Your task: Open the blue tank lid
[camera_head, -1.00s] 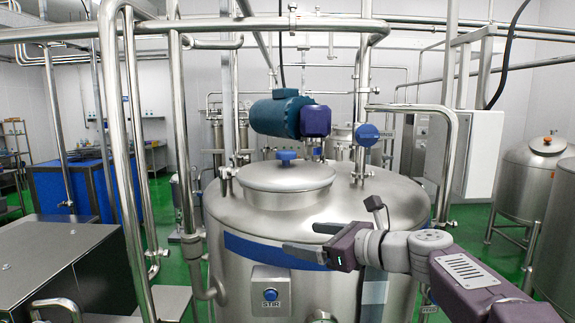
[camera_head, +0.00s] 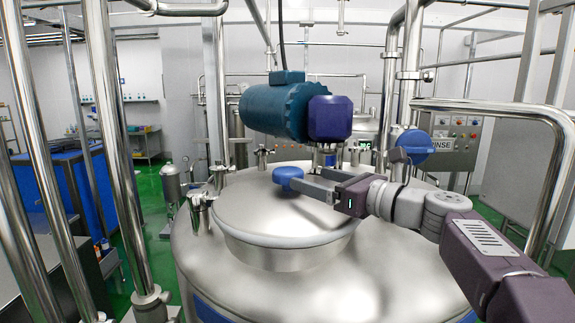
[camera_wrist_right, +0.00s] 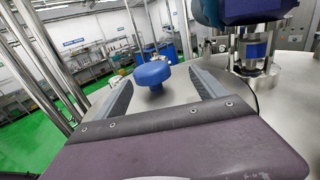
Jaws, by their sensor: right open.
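The tank lid (camera_head: 262,218) is a round steel cover, shut on top of the large steel tank (camera_head: 385,275). A blue knob (camera_head: 287,177) stands on the lid; it also shows in the right wrist view (camera_wrist_right: 152,74). My right gripper (camera_head: 306,187) is over the lid, its fingers pointing left at the knob. In the right wrist view its two fingers (camera_wrist_right: 160,90) are apart, with the knob between their tips or just beyond them; I cannot tell whether they touch it. My left gripper is not in view.
A teal motor with a dark blue end (camera_head: 275,112) hangs just behind and above the knob. Steel pipes (camera_head: 105,130) stand at the left, and a bent pipe rail (camera_head: 480,106) runs at the right near my arm. A blue handwheel (camera_head: 415,146) is behind my right wrist.

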